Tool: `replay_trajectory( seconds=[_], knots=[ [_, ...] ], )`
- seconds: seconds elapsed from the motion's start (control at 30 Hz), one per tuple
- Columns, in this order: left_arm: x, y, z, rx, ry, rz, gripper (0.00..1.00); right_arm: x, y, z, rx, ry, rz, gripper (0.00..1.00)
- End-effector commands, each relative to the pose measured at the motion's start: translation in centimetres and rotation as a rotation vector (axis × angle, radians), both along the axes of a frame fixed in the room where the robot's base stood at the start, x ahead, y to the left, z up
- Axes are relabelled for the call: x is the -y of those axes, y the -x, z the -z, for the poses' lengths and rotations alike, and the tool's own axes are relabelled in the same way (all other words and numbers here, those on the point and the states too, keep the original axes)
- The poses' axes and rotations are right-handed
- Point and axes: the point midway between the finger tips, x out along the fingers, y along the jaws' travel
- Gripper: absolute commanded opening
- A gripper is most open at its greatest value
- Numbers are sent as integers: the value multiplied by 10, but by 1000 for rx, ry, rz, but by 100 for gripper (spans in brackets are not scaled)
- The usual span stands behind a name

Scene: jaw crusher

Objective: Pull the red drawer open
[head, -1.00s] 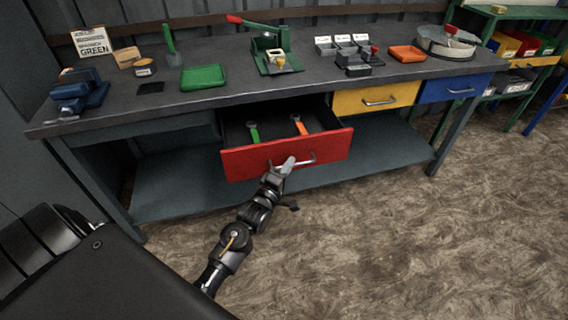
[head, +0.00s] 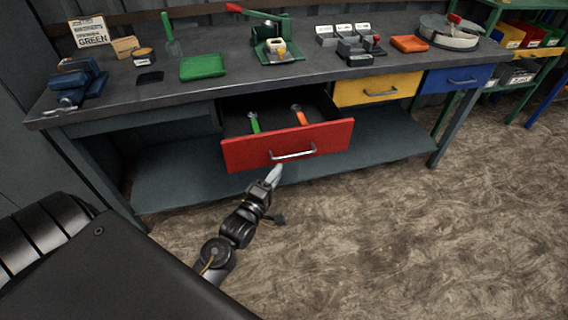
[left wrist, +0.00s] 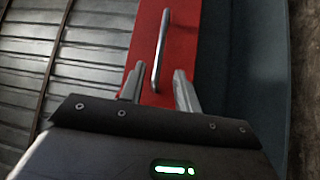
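The red drawer (head: 250,152) stands pulled out from under the workbench, with a green-handled tool (head: 254,122) and an orange-handled tool (head: 299,116) inside. My right gripper is not in view.
The yellow drawer (head: 377,91) and blue drawer (head: 456,78) are shut on the right. The dark workbench (head: 225,95) carries a vise, a green tray and several other items. A lower shelf (head: 380,145) runs underneath. The floor in front is clear.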

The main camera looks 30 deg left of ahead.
Motion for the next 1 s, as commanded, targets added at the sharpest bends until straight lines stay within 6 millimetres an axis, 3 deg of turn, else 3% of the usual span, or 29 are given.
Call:
replay_trajectory(
  seconds=[0.1, 0.27, 0.83, 0.93, 1.0],
  knots=[
    [0, 17, 3, -1, 1, 0, 32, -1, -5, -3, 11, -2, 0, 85],
    [1, 28, 4, 0, 1, 0, 32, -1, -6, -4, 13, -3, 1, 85],
    [1, 29, 5, -2, -1, 1, 32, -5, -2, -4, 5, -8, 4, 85],
    [3, 29, 19, -43, -32, 0, 32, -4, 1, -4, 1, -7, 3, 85],
    [6, 29, 44, -113, -87, 3, 32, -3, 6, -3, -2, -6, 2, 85]
  ],
)
